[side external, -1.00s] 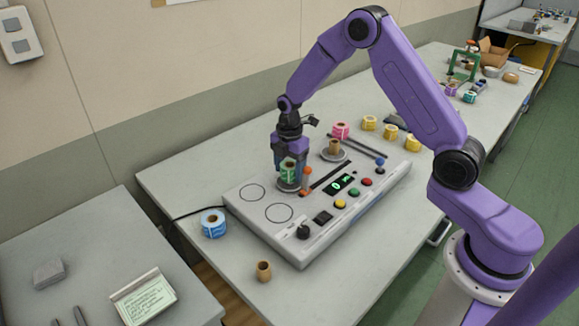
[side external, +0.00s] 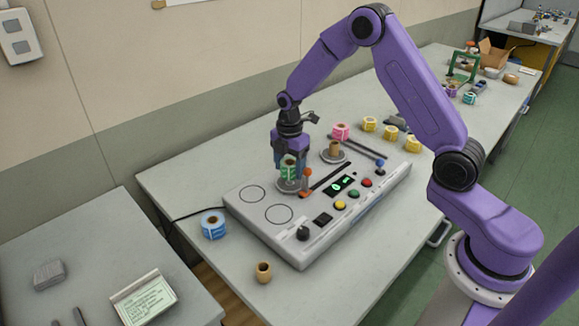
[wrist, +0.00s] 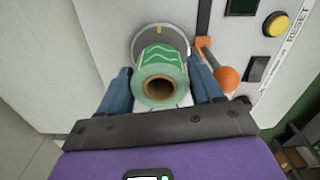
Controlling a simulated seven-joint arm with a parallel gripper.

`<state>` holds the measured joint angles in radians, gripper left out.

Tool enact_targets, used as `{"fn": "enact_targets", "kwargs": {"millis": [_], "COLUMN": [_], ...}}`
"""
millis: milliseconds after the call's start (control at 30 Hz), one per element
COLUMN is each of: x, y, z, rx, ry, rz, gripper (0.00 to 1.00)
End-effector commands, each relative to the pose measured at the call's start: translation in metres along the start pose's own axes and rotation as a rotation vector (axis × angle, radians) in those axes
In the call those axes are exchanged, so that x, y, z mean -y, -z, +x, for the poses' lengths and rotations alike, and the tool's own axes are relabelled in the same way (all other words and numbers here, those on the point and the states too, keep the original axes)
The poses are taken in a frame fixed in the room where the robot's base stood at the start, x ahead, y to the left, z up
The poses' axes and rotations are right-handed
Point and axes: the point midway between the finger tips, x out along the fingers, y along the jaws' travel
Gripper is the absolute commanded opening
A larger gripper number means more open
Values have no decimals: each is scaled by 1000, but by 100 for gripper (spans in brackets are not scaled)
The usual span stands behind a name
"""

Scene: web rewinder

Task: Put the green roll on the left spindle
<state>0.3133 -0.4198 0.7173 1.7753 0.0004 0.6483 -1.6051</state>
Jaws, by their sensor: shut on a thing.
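The green roll (side external: 288,169) has a pale wave pattern and a brown core. It is upright between the fingers of my gripper (side external: 290,164), which is shut on it and points down. In the wrist view the green roll (wrist: 160,66) shows its open core between the blue fingertips (wrist: 160,88). The left spindle's grey disc (side external: 291,186) lies below the roll, and the disc (wrist: 177,37) shows behind it in the wrist view. No spindle post can be seen, so I cannot tell whether the roll is around it.
An orange-knobbed lever (side external: 307,172) stands close to the right of the roll. The right spindle's disc (side external: 343,157) carries a brown core (side external: 334,148). A blue roll (side external: 213,225) and a loose core (side external: 263,271) lie on the table. Pink and yellow rolls stand behind the machine.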

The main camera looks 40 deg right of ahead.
Motion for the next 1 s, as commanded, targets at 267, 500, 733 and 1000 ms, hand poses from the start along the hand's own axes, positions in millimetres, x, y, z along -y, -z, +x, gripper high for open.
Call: {"fn": "enact_targets", "kwargs": {"millis": [267, 500, 733, 1000], "x": [1, 1, 2, 2], "y": [0, 0, 0, 0], "z": [-5, -9, -13, -14], "rx": [0, 0, 0, 0], "ry": [3, 4, 4, 3], "rz": [0, 0, 0, 0], "gripper": [43, 43, 43, 43]}}
